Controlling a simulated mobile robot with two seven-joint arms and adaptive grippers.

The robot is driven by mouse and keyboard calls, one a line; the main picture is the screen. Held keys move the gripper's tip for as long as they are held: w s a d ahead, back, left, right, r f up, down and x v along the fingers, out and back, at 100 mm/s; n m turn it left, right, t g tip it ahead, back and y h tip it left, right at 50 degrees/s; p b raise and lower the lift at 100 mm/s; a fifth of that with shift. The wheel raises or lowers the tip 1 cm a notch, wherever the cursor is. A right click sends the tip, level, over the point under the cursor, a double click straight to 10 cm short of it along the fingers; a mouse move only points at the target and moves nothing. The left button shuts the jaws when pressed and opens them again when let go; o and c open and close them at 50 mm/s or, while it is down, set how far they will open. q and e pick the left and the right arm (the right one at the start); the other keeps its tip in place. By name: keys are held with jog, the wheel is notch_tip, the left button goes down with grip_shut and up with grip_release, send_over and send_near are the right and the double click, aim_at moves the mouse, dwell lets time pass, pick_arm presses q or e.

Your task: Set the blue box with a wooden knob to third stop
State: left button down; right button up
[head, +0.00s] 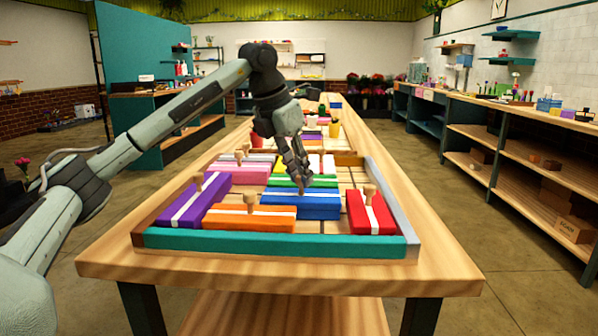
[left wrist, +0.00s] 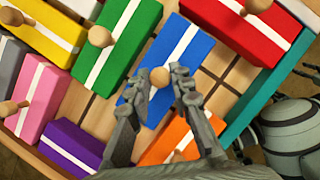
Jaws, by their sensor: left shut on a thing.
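The blue box (head: 310,206) with a white stripe lies in a framed tray (head: 275,242) on the wooden table. Its round wooden knob (left wrist: 160,77) shows in the left wrist view between my fingertips. My left gripper (head: 302,187) reaches down onto the blue box from above and is shut on that knob. In the left wrist view, the fingers (left wrist: 160,76) stand on both sides of the knob, and the blue box (left wrist: 188,48) extends beyond them. In the head view the gripper hides the knob. My right gripper is in neither view.
The orange box (head: 250,218) lies in front and left of the blue one, the green box (head: 290,181) behind it. The red box (head: 370,213) stands to its right, across a strip of bare tray floor (left wrist: 222,66). Purple (head: 195,203) and pink (head: 237,174) boxes lie left.

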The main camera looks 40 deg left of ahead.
pick_arm(q)
send_over(266, 192)
jog(key=s, duration=0.2)
jog(key=shift+s+a, duration=0.1)
jog(key=shift+a, duration=0.3)
jog(key=shift+d, duration=0.1)
jog(key=c, duration=1.4)
grip_release()
jog(key=shift+o, duration=0.2)
jog(key=v, duration=1.2)
jog(key=shift+f, duration=0.1)
